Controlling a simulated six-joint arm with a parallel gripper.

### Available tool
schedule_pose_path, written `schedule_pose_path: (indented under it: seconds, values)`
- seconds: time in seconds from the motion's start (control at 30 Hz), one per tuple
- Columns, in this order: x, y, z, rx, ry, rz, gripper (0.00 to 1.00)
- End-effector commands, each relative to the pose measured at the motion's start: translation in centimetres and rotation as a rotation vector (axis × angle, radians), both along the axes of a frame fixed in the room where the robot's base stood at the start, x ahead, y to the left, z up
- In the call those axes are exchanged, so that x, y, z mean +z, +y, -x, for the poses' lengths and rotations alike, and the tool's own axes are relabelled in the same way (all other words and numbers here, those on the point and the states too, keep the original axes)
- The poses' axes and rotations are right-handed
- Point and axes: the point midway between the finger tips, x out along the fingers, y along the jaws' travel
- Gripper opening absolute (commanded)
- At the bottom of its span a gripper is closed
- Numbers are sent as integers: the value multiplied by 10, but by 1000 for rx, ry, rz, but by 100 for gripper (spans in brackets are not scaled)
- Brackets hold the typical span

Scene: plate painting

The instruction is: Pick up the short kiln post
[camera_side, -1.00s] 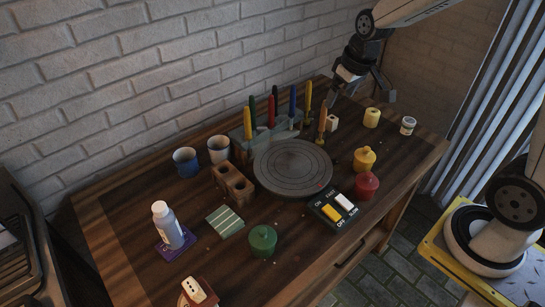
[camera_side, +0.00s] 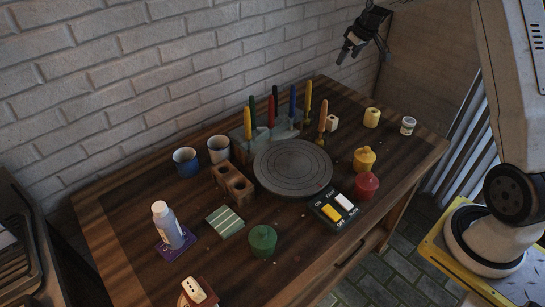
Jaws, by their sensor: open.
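Two small pale pieces stand at the back right of the table: a squat white block (camera_side: 332,123) with a dark mark, and a pale yellow cylinder (camera_side: 371,117) with a hole in its top. Either could be the short kiln post; I cannot tell which. My gripper (camera_side: 364,53) is open and empty, high above the back right of the table. It is well apart from both pieces, and its fingers point down.
A white jar (camera_side: 408,125) stands right of the yellow cylinder. A round turntable (camera_side: 292,168), yellow pot (camera_side: 364,159) and red pot (camera_side: 367,185) are nearer.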

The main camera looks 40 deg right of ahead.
Motion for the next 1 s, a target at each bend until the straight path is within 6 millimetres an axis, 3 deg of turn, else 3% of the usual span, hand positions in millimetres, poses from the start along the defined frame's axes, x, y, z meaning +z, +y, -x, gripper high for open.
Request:
schedule_pose_path:
  seconds: [0.13,0.47,0.8,1.0]
  values:
    - [-4,-19,-4,0,-12,3,94]
    - [-77,-17,-3,3,-7,1,94]
    - [-164,-17,-3,1,-7,2,94]
    - [-187,-17,-4,2,-11,4,94]
